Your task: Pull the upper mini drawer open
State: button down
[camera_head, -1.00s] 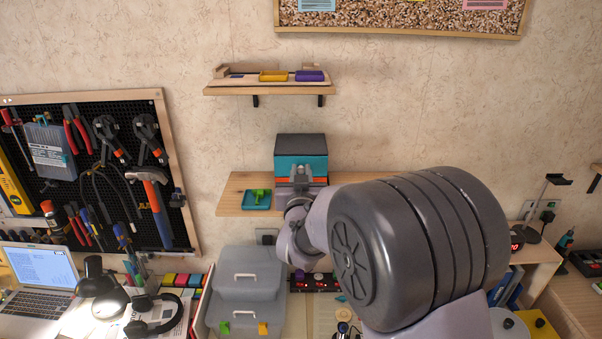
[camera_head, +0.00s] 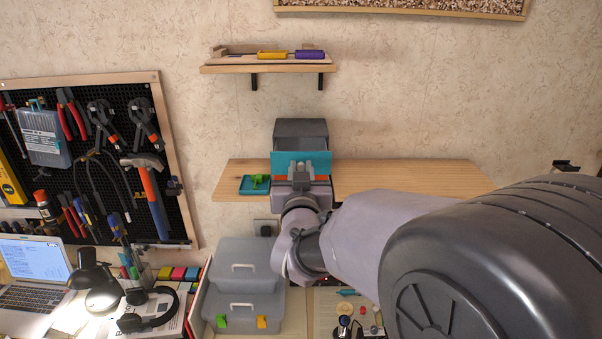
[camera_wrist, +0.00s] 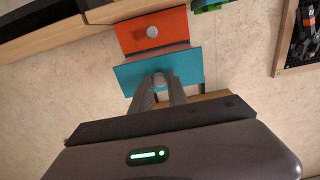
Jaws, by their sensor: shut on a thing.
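The small grey drawer cabinet (camera_head: 302,127) stands on a wooden wall shelf. Its upper drawer has a teal front (camera_head: 300,158), which stands out from the cabinet, with the open drawer body behind it. In the wrist view the teal front (camera_wrist: 196,64) faces my gripper (camera_wrist: 160,84). The two fingers are shut on its round knob (camera_wrist: 159,79). The lower drawer's orange front (camera_wrist: 134,35), with its own knob, sits further back and looks closed. In the head view my wrist covers the knob and most of the orange front.
A teal tray (camera_head: 252,190) with a green item lies left of the cabinet on the wooden shelf (camera_head: 420,178). A higher shelf (camera_head: 265,69) holds a yellow and a purple item. The tool pegboard (camera_head: 100,165) hangs at left. Grey boxes (camera_head: 245,280) stand below.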

jog(key=shift+s, duration=0.15)
jog(key=c, duration=1.3)
grip_release()
jog(key=s+b, duration=0.3)
jog(key=s, duration=1.4)
jog(key=shift+s, duration=0.2)
